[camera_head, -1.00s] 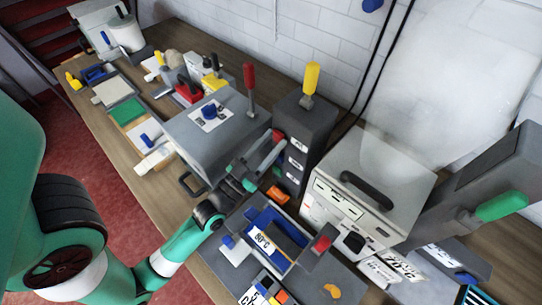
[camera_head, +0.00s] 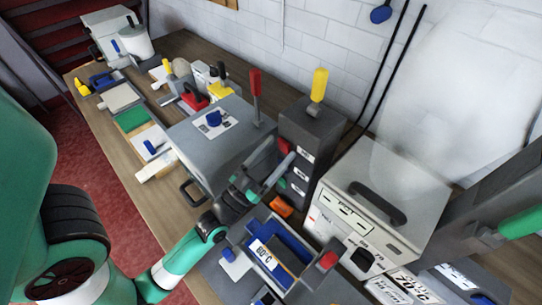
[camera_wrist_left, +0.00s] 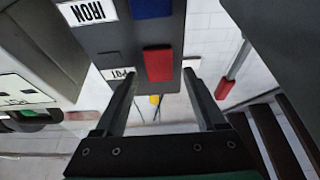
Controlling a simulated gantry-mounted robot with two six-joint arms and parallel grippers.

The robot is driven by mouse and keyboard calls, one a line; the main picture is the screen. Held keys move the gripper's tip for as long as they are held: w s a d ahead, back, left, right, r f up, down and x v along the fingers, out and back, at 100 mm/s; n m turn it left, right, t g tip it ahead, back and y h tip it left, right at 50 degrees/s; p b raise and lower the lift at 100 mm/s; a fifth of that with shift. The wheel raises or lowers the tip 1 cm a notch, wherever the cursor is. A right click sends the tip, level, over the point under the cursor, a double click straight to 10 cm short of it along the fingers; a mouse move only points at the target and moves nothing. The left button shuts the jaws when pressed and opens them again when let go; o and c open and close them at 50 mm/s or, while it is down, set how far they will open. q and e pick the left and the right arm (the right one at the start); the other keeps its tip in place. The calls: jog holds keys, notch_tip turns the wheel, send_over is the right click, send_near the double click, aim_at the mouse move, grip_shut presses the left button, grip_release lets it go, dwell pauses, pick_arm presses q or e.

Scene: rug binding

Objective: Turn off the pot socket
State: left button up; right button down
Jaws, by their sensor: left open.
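The dark grey socket tower (camera_head: 308,130) stands against the wall with several white labels on its front. In the left wrist view the tower appears upside down, with a POT label (camera_wrist_left: 118,74) and a red switch (camera_wrist_left: 158,64) beside it. A blue switch (camera_wrist_left: 152,7) is beside the IRON label (camera_wrist_left: 88,12). My left gripper (camera_head: 282,152) is open at the tower's front. In the wrist view its fingertips (camera_wrist_left: 160,78) lie on either side of the red switch, with nothing held. I cannot tell whether they touch the panel. My right gripper is not in view.
A grey box (camera_head: 225,140) with a red-handled lever stands left of the tower. A white-topped box (camera_head: 385,190) with a black handle stands to the right. A blue tray (camera_head: 285,245) lies below my gripper. A yellow-handled lever (camera_head: 319,85) rises from the tower.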

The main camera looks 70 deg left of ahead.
pick_arm(q)
jog(key=shift+s+d+f, duration=0.15)
jog(key=shift+s+f, duration=0.15)
jog(key=shift+s, duration=0.05)
jog(key=b+v, duration=0.2)
jog(key=v, duration=0.8)
jog(key=shift+s+d, duration=0.2)
jog(key=shift+s, duration=0.1)
